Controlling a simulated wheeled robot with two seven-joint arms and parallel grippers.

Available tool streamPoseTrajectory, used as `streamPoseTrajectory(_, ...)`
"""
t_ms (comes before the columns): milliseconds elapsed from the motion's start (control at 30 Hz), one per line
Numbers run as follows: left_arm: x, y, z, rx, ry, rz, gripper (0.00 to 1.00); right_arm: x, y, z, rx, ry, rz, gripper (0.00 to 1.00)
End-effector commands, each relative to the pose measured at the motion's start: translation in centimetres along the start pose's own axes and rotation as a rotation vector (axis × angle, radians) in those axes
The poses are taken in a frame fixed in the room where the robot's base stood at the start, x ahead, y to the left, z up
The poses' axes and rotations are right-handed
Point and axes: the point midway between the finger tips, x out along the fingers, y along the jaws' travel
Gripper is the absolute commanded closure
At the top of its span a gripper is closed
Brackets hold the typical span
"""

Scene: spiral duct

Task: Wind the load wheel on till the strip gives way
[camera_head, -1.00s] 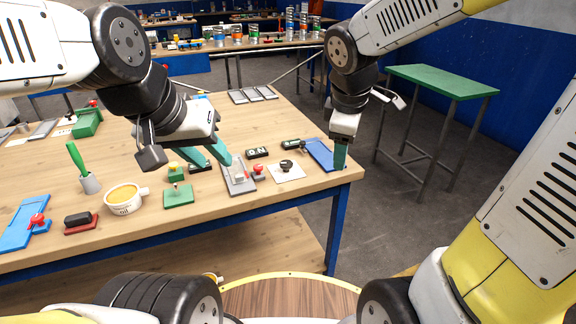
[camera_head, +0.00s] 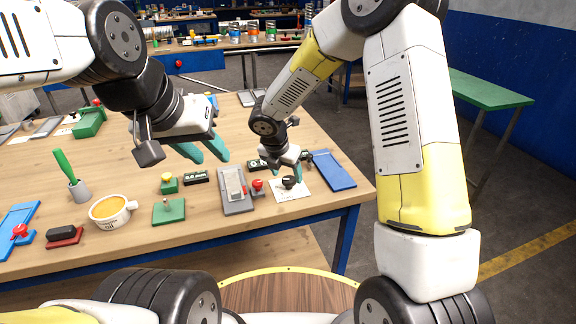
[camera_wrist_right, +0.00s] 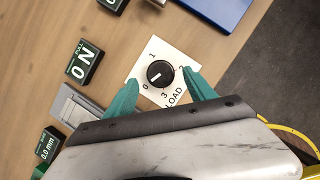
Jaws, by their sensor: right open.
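The load wheel is a black knob (camera_wrist_right: 160,73) on a white plate (camera_wrist_right: 139,71) marked LOAD with 0 to 3. Its white pointer points towards the 0. The wheel also shows in the head view (camera_head: 289,182). My right gripper (camera_wrist_right: 162,88) is open, its teal fingers on either side of the wheel, not visibly pressing it; the head view shows it (camera_head: 285,168) just above. A grey rig (camera_head: 236,203) stands left of the wheel; I cannot make out the strip on it. My left gripper (camera_head: 204,153) is open and empty above the table.
A display (camera_wrist_right: 84,62) reads 0 N; another (camera_wrist_right: 47,145) reads 0.0 mm. A red button (camera_head: 257,185) sits between rig and wheel, a blue tray (camera_head: 334,170) to the right. A cup (camera_head: 110,212) and green joystick base (camera_head: 168,212) stand left.

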Motion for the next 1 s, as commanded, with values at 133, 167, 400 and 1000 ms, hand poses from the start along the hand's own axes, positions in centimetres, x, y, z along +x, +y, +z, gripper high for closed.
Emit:
streamPoseTrajectory(133,0.0,0.0,0.0,0.000,0.000,0.000,0.64,1.8,0.0,0.0,0.000,0.000,-0.001,0.36)
streamPoseTrajectory(167,0.0,0.0,0.0,0.000,0.000,0.000,0.64,2.0,0.0,0.0,0.000,0.000,0.000,0.36)
streamPoseTrajectory(400,0.0,0.0,0.0,0.000,0.000,0.000,0.64,2.6,0.0,0.0,0.003,0.000,0.000,0.36)
streamPoseTrajectory(1000,0.0,0.0,0.0,0.000,0.000,0.000,0.64,2.5,0.0,0.0,0.011,0.000,-0.003,0.97)
